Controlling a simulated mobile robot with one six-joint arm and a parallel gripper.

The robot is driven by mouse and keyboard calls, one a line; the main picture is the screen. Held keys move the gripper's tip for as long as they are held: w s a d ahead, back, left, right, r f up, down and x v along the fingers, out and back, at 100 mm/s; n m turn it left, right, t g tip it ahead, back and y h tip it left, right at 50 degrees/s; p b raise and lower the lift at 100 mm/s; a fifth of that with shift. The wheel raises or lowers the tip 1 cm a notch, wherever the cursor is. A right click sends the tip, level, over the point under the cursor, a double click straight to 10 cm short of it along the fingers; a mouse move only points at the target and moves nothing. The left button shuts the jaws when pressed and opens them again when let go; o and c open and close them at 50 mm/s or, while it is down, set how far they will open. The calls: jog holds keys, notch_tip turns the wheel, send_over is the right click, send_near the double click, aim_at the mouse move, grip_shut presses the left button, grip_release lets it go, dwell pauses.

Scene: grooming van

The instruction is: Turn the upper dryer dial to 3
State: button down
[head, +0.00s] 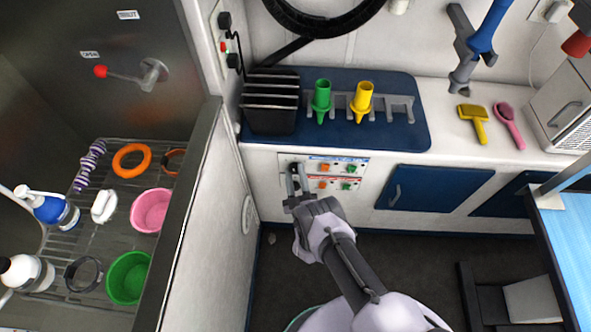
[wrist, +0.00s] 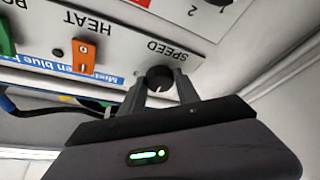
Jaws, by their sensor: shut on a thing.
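The dryer panel (head: 322,177) is on the white cabinet front, with an upper row under a blue label and a lower row under a red label. In the wrist view, which is upside down, my gripper (wrist: 161,92) is shut on the dark round upper dial (wrist: 160,75), beside the word SPEED. A light pointer mark shows on the dial, but the number it points at cannot be read. The lower dial (wrist: 214,3) is partly cut off, with a 2 near it.
An orange HEAT switch (wrist: 84,54) and a green switch (wrist: 6,38) sit beside the upper dial. A blue cabinet door (head: 440,188) is right of the panel. A steel tub wall (head: 190,205) stands to the left. The counter (head: 440,120) is above.

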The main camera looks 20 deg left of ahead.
jog(key=m+t+h, duration=0.1)
jog(key=m, duration=0.3)
jog(key=shift+a, duration=0.15)
jog(key=m+h, duration=0.1)
jog(key=m, duration=0.1)
jog(key=m+t+h+b, duration=0.1)
jog(key=m+h, duration=0.1)
jog(key=m, duration=0.1)
jog(key=shift+a+t, duration=0.1)
jog(key=shift+t, duration=0.2)
jog(key=m+h, duration=0.1)
jog(key=m, duration=0.1)
jog(key=m+h, duration=0.1)
jog(key=m, duration=0.2)
jog(key=shift+r+h, duration=0.1)
jog(key=shift+h, duration=0.2)
jog(key=shift+a+m+h, duration=0.1)
jog(key=shift+m+h, duration=1.1)
jog(key=shift+m, duration=1.7)
jog(key=c, duration=0.9)
grip_release()
jog(key=shift+s, duration=0.1)
